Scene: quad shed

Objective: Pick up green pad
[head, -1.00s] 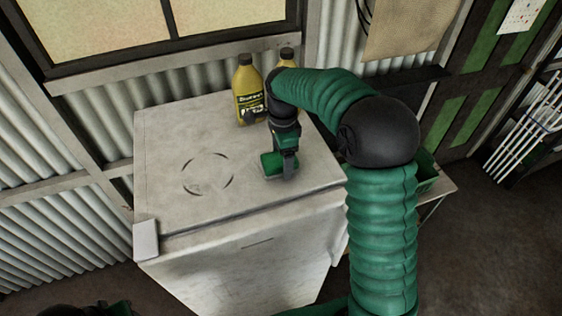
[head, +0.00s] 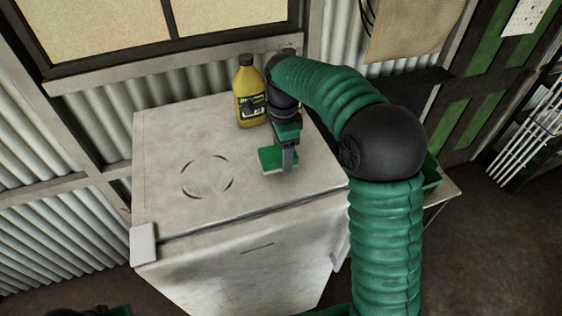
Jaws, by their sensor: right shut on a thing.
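The green pad (head: 269,160) is a small flat block with a green top and a pale lower edge. It is at the right part of the white cabinet top (head: 165,150). My right gripper (head: 285,160) points down and is shut on the pad, with one dark finger in front of its right side. The pad looks at or just above the surface; I cannot tell the gap. The gripper hides the pad's right end. My left gripper is not in view.
A yellow bottle (head: 249,92) stands at the back of the cabinet top, close to my right wrist. A dashed dark ring (head: 207,177) marks the clear middle of the top. A window (head: 150,30) and corrugated wall are behind. A green bin (head: 432,176) stands to the right.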

